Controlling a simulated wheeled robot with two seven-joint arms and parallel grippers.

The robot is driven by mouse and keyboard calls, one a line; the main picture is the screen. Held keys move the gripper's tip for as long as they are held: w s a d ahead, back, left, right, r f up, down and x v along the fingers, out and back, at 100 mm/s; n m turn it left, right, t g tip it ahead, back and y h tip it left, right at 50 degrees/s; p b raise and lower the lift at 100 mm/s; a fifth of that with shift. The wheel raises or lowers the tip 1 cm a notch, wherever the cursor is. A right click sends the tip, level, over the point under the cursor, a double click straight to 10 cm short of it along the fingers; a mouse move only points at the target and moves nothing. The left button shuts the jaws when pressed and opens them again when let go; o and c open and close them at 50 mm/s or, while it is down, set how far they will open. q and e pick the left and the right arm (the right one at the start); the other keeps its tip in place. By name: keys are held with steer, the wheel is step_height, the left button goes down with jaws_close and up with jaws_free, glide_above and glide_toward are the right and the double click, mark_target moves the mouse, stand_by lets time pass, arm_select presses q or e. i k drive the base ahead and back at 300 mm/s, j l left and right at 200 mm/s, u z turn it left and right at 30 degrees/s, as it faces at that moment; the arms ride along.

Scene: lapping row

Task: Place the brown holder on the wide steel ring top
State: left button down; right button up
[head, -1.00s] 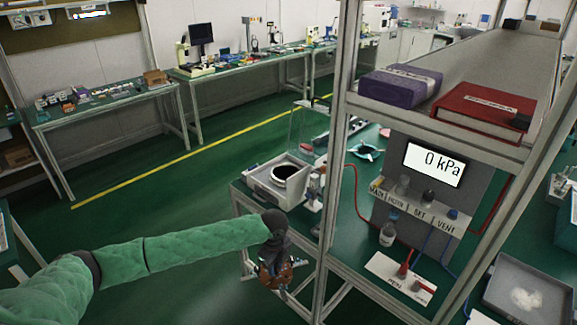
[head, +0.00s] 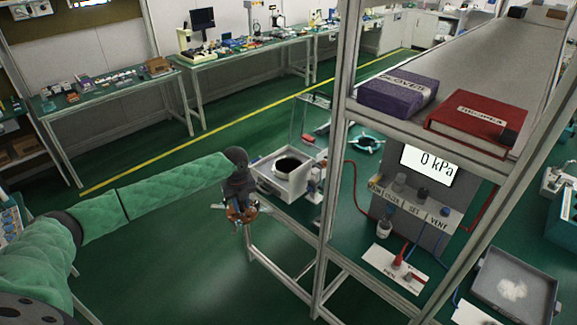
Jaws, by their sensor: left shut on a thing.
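My left gripper (head: 240,207) is shut on the brown holder (head: 242,215), a small copper-brown round piece. It holds it in the air just left of the bench edge, lower left of a white box-shaped unit (head: 278,182). The gripper's fingers partly cover the holder. The unit has a round black opening (head: 287,165) with a pale rim on its top. I cannot tell for certain whether that rim is the wide steel ring top. The holder is apart from the unit. My right gripper is not in view.
A clear upright panel (head: 310,120) stands behind the unit. A metal frame post (head: 333,190) rises to its right. A teal ring-shaped piece (head: 369,144) lies farther back on the bench. Open floor lies left.

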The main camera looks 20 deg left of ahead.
mark_target(288, 167)
steer(key=i, duration=1.5)
